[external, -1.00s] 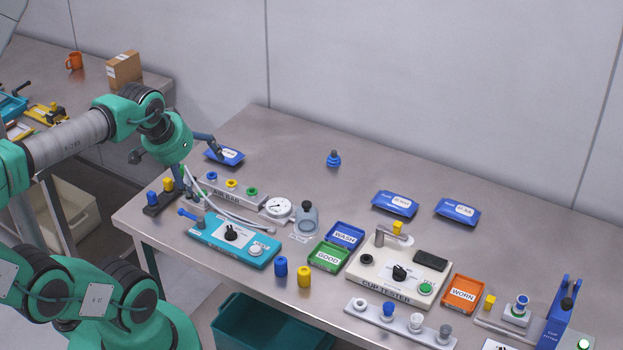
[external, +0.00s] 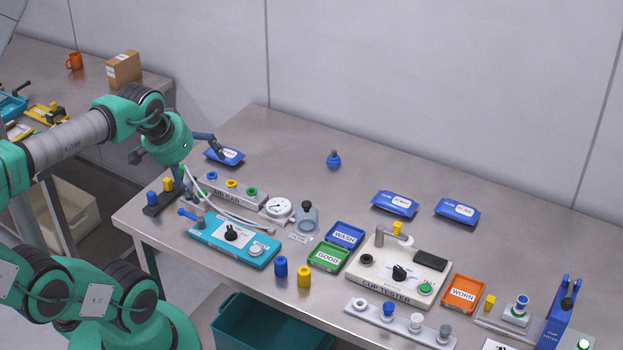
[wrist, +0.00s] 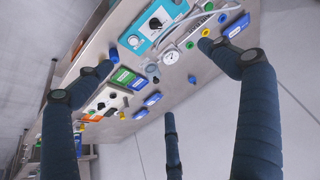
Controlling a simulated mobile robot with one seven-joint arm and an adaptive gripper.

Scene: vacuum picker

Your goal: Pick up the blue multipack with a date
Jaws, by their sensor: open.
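Three blue flat packs with white labels lie on the table. One blue pack (external: 226,156) is at the back left, another blue pack (external: 386,207) is at the back right, and a third blue pack (external: 448,216) lies right of that. The label print is too small to read, so I cannot tell which has a date. In the external view my gripper (external: 177,156) is above the table's left end, its dark fingers spread, one close to the left pack in the picture. In the wrist view my gripper (wrist: 155,70) is open and empty; the left pack (wrist: 236,27) shows beyond the right finger.
A small blue cup (external: 334,160) stands at the back middle. The air bar (external: 240,196), gauge (external: 278,208), teal device (external: 220,242), green tray (external: 315,262) and cup tester (external: 372,284) fill the front. The table behind them is mostly clear.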

